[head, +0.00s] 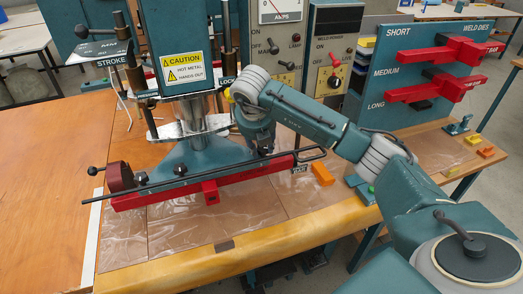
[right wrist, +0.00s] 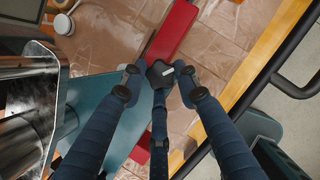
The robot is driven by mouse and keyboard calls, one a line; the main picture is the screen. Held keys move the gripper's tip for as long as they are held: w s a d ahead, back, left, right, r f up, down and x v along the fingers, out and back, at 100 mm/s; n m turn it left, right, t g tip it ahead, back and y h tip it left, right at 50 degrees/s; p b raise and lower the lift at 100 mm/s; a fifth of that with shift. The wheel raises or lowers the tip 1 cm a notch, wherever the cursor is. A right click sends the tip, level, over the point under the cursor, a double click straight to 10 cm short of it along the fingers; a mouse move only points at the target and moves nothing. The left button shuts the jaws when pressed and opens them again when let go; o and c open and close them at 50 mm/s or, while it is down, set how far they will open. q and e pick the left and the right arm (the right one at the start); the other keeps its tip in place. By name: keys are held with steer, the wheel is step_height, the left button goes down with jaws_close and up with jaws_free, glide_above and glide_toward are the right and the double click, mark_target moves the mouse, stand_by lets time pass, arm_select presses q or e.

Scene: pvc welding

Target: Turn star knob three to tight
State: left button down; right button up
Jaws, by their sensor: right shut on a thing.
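My right gripper (head: 262,146) reaches down from above at the bar's right part. In the right wrist view its blue fingers are shut on a black star knob (right wrist: 160,73) with a white mark on top. The red bar (right wrist: 172,32) passes behind that knob. In the head view the gripper largely hides the held knob. No number shows on the knobs. My left gripper is not in view.
The press column with a caution sign (head: 182,70) stands close left of my right arm. An orange block (head: 322,174) lies right of the bar.

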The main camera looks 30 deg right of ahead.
steer(key=shift+w+d+r+m+h+b, duration=0.1)
steer(key=shift+r+m+h+b, duration=0.1)
steer(key=shift+m, duration=0.35)
steer(key=shift+w+d+r+m+h+b, duration=0.1)
steer(key=shift+m+b, duration=0.1)
steer(key=shift+m, duration=0.35)
steer(key=o, duration=0.9)
steer(key=shift+o, duration=0.9)
steer(key=shift+s+f, duration=0.15)
steer(key=shift+a, duration=0.1)
steer(key=v, duration=1.2)
steer(key=shift+w, duration=0.2)
